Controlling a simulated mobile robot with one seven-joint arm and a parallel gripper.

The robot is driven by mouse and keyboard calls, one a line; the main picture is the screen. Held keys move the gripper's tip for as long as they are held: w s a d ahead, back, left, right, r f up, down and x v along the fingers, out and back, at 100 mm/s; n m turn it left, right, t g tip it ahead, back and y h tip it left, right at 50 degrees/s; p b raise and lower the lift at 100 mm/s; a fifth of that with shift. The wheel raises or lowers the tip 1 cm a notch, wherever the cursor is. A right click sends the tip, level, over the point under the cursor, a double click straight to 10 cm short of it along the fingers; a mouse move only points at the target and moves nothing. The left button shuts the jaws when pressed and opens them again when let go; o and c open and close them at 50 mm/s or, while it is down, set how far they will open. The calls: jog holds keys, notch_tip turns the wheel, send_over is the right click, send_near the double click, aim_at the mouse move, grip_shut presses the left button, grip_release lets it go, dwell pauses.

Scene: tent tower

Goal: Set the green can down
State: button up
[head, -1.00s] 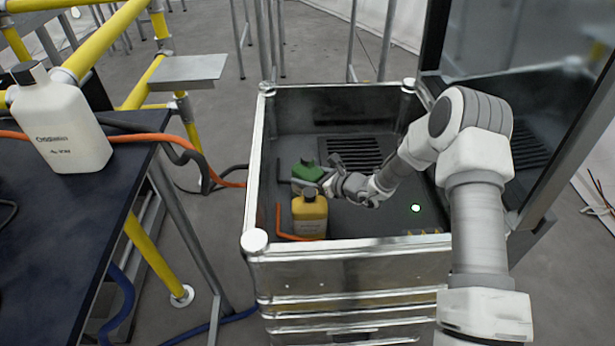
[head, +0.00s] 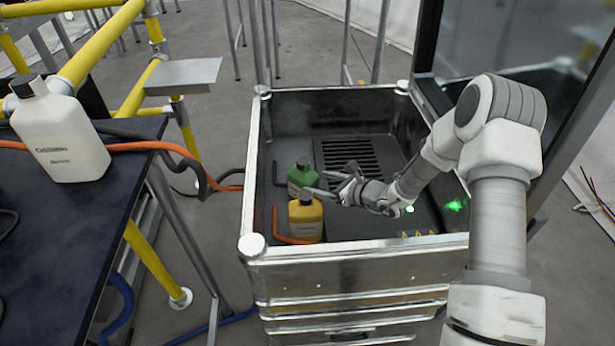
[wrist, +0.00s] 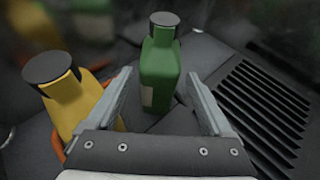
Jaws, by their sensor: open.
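The green can (head: 300,176) stands upright on the floor of the metal bin, behind and slightly left of the yellow can. In the wrist view the green can (wrist: 160,70) has a dark cap and stands just beyond the fingertips, roughly between their lines. My gripper (head: 335,183) is open and empty, to the right of the green can and apart from it. The yellow can (head: 306,218) stands upright in front of the green one; it also shows left of my fingers in the wrist view (wrist: 72,95).
The metal bin (head: 350,250) has raised walls around the cans. A slotted vent (head: 350,158) lies in its floor. An orange hook-like rod (head: 290,239) lies by the yellow can. A white bottle (head: 60,135) stands on the dark table at left. A dark panel rises at right.

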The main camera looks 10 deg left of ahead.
jog(key=v, duration=0.5)
jog(key=shift+s+p, duration=0.1)
jog(key=shift+p, duration=0.25)
jog(key=s+r+n+g+h, duration=0.1)
jog(key=s+r+n+g, duration=0.2)
jog(key=s+r+n, duration=0.5)
jog(key=s+r+n+g+h, duration=0.15)
jog(key=s+r+n, duration=0.35)
jog(key=r, duration=0.6)
jog(key=s+d+r+n+t+h, duration=0.1)
jog(key=s+d+r+n+h, duration=0.3)
jog(key=s+d, duration=0.4)
jog(key=s+d+r+n+t+h, duration=0.2)
jog(key=s+d+r+n+h, duration=0.3)
jog(key=d, duration=0.5)
jog(key=s+r+n, duration=0.1)
jog(key=s+n, duration=0.1)
jog(key=s, duration=0.1)
jog(key=shift+r, duration=0.3)
jog(key=shift+s, duration=0.15)
notch_tip(320, 180, up, 17)
jog(key=p, duration=1.7)
jog(key=shift+r+p, duration=0.25)
jog(key=shift+p, duration=0.05)
